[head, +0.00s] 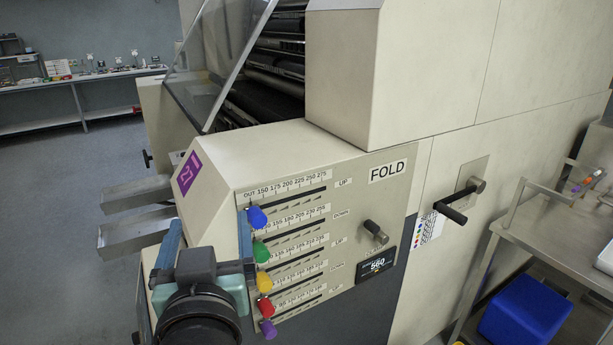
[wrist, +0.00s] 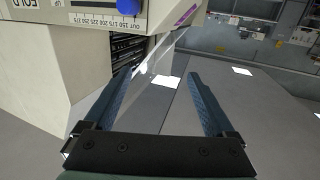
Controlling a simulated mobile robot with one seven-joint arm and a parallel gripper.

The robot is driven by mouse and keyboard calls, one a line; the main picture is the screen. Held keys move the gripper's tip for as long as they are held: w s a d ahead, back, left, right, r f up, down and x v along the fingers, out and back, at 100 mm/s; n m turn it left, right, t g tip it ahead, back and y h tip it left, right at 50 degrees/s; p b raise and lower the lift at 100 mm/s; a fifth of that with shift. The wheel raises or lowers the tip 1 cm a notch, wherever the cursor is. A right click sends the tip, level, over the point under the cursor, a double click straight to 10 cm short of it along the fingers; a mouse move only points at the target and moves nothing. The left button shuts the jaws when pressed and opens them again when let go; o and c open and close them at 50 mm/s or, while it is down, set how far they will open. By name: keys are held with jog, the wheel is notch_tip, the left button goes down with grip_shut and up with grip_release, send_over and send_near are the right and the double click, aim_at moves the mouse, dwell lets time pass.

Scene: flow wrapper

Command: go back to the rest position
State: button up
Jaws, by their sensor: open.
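My gripper (head: 208,222) is at the lower left of the head view, its two blue fingers spread apart with nothing between them. It is just left of the fold panel (head: 345,225), whose column of knobs runs from a blue knob (head: 257,217) down through a green knob (head: 260,250), yellow knob (head: 264,281) and red knob (head: 266,307) to a purple knob (head: 268,329). In the wrist view my gripper (wrist: 160,76) is open and empty, with floor beyond it. The blue knob (wrist: 129,6) shows there at the top edge, apart from the fingers.
The cream machine (head: 400,70) fills the middle and right, with a tilted clear guard (head: 228,60). Metal trays (head: 135,230) jut out at its left. A steel trolley (head: 545,230) with a blue bin (head: 525,310) stands at right. Floor (head: 60,200) at left is clear.

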jog(key=s+d+r+m+t+h, duration=0.1)
jog(key=s+d+r+t, duration=0.2)
jog(key=r, duration=0.6)
jog(key=s+d+r+m+t+h, duration=0.1)
jog(key=s+d+r+t, duration=0.3)
jog(key=r, duration=0.5)
jog(key=s+d+r+m+t+h, duration=0.1)
jog(key=s+d+r+t+h, duration=0.1)
jog(key=r, duration=0.8)
jog(key=s+d+t, duration=0.1)
jog(key=s+d, duration=0.1)
jog(key=d, duration=0.1)
jog(key=shift+d+p, duration=0.4)
jog(key=shift+s, duration=0.1)
